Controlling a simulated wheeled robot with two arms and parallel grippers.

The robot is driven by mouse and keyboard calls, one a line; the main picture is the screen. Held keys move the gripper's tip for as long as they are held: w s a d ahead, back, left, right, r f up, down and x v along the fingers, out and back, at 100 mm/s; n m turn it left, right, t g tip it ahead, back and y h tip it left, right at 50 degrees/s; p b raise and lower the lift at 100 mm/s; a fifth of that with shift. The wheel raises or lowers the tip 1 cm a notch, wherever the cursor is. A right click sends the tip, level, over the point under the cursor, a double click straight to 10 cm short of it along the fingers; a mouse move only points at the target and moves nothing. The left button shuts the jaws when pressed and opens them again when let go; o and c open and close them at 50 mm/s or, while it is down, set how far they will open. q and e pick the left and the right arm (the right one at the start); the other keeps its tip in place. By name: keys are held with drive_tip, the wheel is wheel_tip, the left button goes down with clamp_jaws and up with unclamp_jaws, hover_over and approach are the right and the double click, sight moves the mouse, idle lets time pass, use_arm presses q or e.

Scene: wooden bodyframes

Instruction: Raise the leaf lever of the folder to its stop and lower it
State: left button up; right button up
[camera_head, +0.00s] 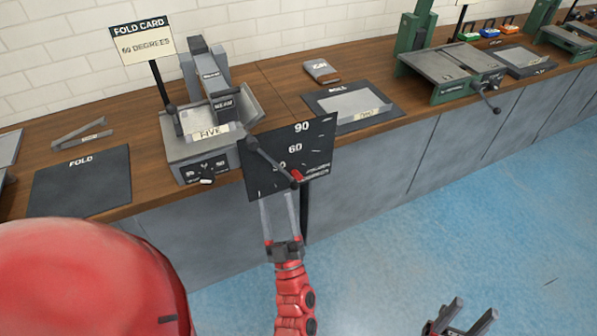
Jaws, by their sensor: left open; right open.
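The folder (190,152) is a grey machine on the wooden bench, with a card reading FIVE across its front. Its leaf lever (273,164) is a dark rod that slants down to the right across a black dial plate (318,150) marked 90 and 60. A lower mark is partly covered by the lever. My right gripper (473,309) is open and empty, low at the right, away from the bench.
A sign (142,40) reads FOLD CARD, 60 DEGREES. A black FOLD mat (80,187) lies left of the folder; a ROLL mat (388,108) lies right. A green machine (440,62) stands farther right. The blue floor (480,220) before the bench is clear.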

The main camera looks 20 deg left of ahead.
use_arm(q)
drive_tip(key=w+d+f+n+g+h, duration=0.1)
drive_tip(key=w+d+f+g+h, duration=0.2)
drive_tip(key=f, duration=0.4)
drive_tip(key=w+d+f+g+h, duration=0.1)
drive_tip(key=w+f+g+h, duration=0.2)
drive_tip(key=f, duration=0.4)
drive_tip(key=w+a+t, duration=0.1)
drive_tip(key=w+a, duration=0.9)
drive_tip(key=w, duration=0.4)
drive_tip(key=shift+w+f, duration=0.15)
drive_tip(key=shift+w, duration=0.25)
clamp_jaws()
